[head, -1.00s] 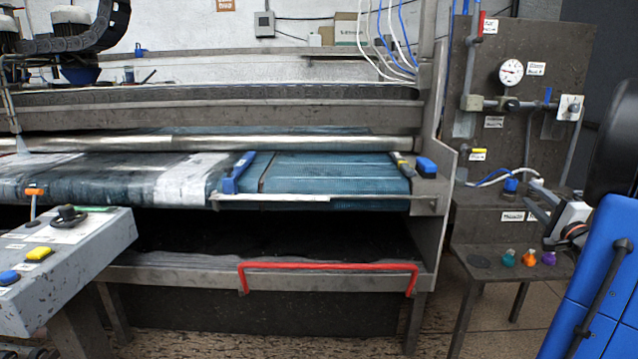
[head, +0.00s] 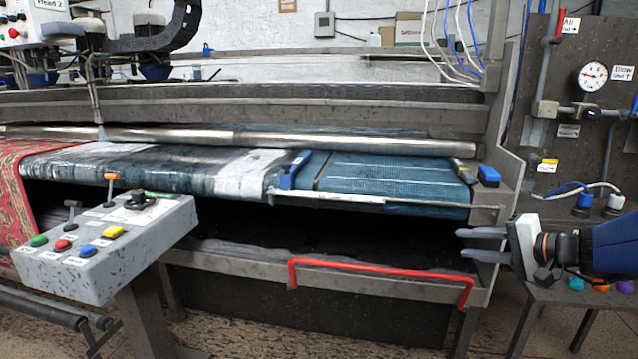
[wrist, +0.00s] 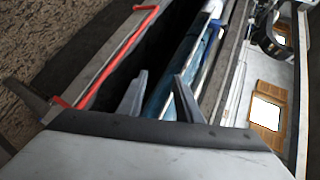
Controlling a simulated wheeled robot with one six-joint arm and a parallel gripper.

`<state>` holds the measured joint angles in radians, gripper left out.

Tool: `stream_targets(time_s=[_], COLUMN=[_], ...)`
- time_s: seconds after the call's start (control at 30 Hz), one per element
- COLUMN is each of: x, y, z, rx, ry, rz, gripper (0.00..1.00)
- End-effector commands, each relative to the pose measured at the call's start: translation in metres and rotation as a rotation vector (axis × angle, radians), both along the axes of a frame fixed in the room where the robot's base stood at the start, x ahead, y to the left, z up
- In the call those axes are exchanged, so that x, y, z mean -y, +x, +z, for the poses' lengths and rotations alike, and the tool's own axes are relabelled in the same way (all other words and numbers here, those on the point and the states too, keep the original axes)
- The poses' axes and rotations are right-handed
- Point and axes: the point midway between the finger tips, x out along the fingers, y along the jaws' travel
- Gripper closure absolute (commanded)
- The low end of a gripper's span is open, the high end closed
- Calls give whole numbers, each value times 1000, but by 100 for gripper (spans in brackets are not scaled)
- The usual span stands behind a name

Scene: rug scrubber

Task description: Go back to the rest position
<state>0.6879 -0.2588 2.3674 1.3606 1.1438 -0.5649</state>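My gripper (head: 483,243) is at the right of the head view, its two grey fingers pointing left and apart, with nothing between them. It stands in front of the right end of the scrubber machine (head: 490,110), apart from it as far as I can tell. In the wrist view my gripper (wrist: 158,97) also shows its two fingers spread and empty, with the machine's dark opening and blue belt beyond them.
A red handle bar (head: 380,268) runs along the machine's lower front. A grey control box (head: 105,245) with coloured buttons stands at left. A patterned red rug (head: 15,190) hangs at far left. Small coloured knobs (head: 600,288) sit on the right stand.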

Motion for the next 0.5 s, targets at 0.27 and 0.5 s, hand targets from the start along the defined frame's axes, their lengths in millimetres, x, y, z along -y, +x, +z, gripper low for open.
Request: stream_targets(time_s=[0.27, 0.5], x=[-96, -122], y=[-80, -151], z=[-44, -77], rx=[-191, -293], ry=[-269, -552], rz=[259, 408], gripper=[68, 68])
